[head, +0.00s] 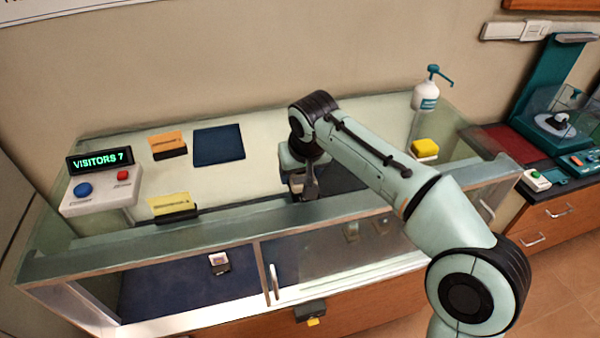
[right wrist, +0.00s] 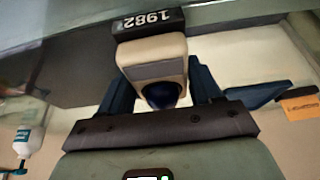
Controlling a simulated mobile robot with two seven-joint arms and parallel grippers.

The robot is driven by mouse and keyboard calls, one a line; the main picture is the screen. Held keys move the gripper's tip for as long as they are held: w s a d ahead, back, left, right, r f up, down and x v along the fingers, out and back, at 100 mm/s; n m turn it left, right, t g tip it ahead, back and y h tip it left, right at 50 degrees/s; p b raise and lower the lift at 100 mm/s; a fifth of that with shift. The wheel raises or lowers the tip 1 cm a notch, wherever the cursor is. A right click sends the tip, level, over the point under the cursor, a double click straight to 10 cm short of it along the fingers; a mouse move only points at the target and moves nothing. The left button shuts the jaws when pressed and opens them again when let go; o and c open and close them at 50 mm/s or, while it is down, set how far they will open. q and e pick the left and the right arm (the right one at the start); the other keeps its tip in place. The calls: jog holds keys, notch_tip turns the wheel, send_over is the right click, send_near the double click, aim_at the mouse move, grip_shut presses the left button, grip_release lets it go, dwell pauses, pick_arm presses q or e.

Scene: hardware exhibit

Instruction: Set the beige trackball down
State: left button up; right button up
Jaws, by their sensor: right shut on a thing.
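The beige trackball (right wrist: 151,52) with its dark blue ball (right wrist: 161,94) shows in the right wrist view between the two dark blue fingers of my right gripper (right wrist: 160,78). The gripper is shut on it. In the head view my right gripper (head: 304,188) points down at the front part of the glass case top, and I cannot make out the trackball there. A black label reading 1982 (right wrist: 148,20) lies just beyond the trackball. I cannot tell whether the trackball touches the surface. My left gripper is not in view.
A dark pad (head: 345,181) lies partly under my arm; a blue pad (head: 218,145) lies left. Orange (head: 167,141) and yellow (head: 172,203) cards, a visitor counter (head: 100,185), a yellow block (head: 425,147) and a pump bottle (head: 426,95) stand around. Free glass lies between the pads.

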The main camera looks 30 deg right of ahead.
jog(key=shift+f, duration=0.15)
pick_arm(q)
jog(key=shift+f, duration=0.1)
pick_arm(e)
jog(key=o, duration=1.2)
jog(key=shift+c, duration=0.2)
jog(key=shift+r, duration=0.4)
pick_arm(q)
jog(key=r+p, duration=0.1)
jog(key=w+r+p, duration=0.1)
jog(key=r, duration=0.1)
pick_arm(e)
jog(key=v, duration=1.1)
jog(key=shift+s+r, duration=0.2)
jog(key=shift+r, duration=0.05)
jog(key=shift+a, duration=0.1)
